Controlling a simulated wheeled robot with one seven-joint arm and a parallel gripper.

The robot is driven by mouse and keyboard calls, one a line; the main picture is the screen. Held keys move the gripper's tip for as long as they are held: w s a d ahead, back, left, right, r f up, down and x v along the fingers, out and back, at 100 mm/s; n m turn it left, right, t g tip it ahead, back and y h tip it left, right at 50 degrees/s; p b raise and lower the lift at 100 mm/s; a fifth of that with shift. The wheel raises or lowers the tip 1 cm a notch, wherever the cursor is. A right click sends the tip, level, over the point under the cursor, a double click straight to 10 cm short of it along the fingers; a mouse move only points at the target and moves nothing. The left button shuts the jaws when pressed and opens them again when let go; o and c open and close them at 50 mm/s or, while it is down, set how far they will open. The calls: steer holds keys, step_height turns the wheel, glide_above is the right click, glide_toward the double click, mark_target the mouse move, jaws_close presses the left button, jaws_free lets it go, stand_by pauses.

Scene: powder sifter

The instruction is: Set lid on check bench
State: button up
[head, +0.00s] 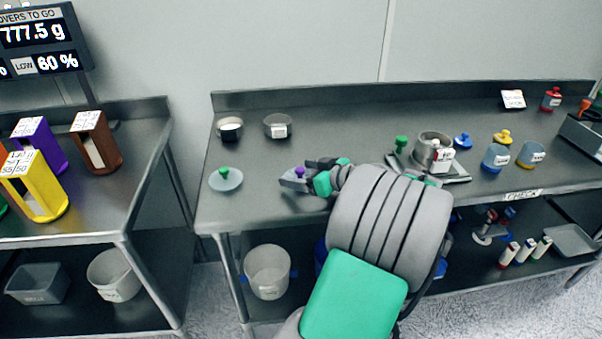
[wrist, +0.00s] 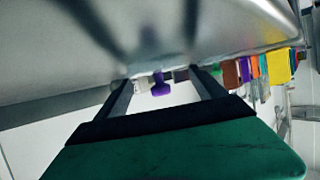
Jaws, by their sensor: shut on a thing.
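A lid with a purple knob (head: 299,171) is at my gripper (head: 303,174), over the left-middle part of the check bench (head: 262,208). My gripper is shut on the lid. In the wrist view the purple knob (wrist: 160,87) shows between the two fingers of my gripper (wrist: 161,92). The lid's disc is mostly hidden by the fingers in the head view. I cannot tell whether the lid touches the bench top. The bench carries a "CHECK" label (head: 523,195) on its front edge.
A pale lid with a green knob (head: 226,179) lies left of my gripper. Two round containers (head: 229,128) (head: 278,126) stand behind it. A scale with a pan (head: 433,152), jars (head: 495,158) and small lids stand to the right. Bare bench top lies around my gripper's left side.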

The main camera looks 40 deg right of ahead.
steer(key=shift+f, duration=0.1)
steer(key=o, duration=1.3)
steer(key=shift+r, duration=0.25)
steer(key=v, duration=1.2)
